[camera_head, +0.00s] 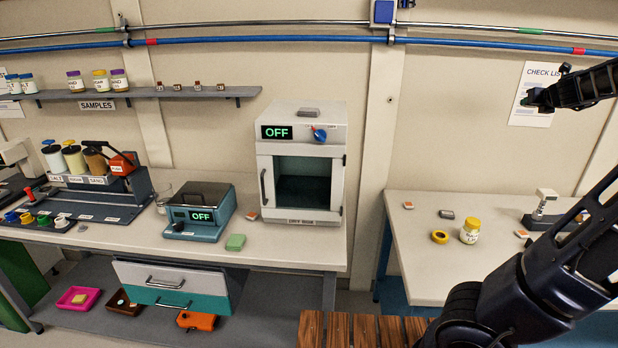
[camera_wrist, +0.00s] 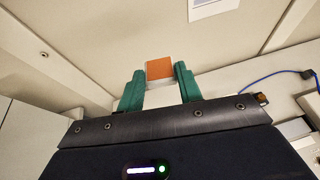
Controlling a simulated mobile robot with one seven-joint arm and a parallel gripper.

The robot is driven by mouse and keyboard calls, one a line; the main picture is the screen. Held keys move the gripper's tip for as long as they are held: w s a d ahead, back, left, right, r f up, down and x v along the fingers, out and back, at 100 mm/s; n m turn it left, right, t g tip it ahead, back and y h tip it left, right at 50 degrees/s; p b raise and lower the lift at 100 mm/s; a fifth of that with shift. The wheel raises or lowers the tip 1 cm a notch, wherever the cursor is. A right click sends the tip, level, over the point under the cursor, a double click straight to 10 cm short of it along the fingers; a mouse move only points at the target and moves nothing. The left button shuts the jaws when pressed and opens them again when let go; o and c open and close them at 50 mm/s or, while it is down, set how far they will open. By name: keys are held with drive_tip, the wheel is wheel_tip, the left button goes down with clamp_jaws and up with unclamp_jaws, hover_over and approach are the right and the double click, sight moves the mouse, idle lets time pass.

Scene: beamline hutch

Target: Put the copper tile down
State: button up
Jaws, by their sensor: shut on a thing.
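My gripper (camera_wrist: 160,76) is shut on the copper tile (camera_wrist: 160,68), a small orange-brown square held between two green fingertips in the wrist view. The tile is held in the air with the pale wall behind it. In the head view my gripper (camera_head: 537,97) is raised at the upper right, in front of the check list sheet and above the right table (camera_head: 425,260). The tile cannot be made out in the head view.

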drive_tip(key=w+a+n+y, duration=0.3)
drive_tip(key=a, duration=0.8)
drive_tip(key=w+a+n+y, duration=0.2)
drive_tip(key=a+y, duration=0.1)
drive_tip(key=a, duration=0.8)
drive_tip(key=s+a+n+g+y, duration=0.2)
drive_tip(key=a+n+g+y, duration=0.25)
drive_tip(key=a, duration=1.75)
drive_tip(key=n+g+y, duration=0.5)
drive_tip(key=n+g, duration=0.4)
drive_tip(key=n, duration=0.1)
hover_over(302, 249)
wheel_tip(302, 249, down, 25)
wheel_tip(302, 249, down, 21)
drive_tip(key=shift+f, duration=0.1)
drive_tip(key=shift+f, duration=0.1)
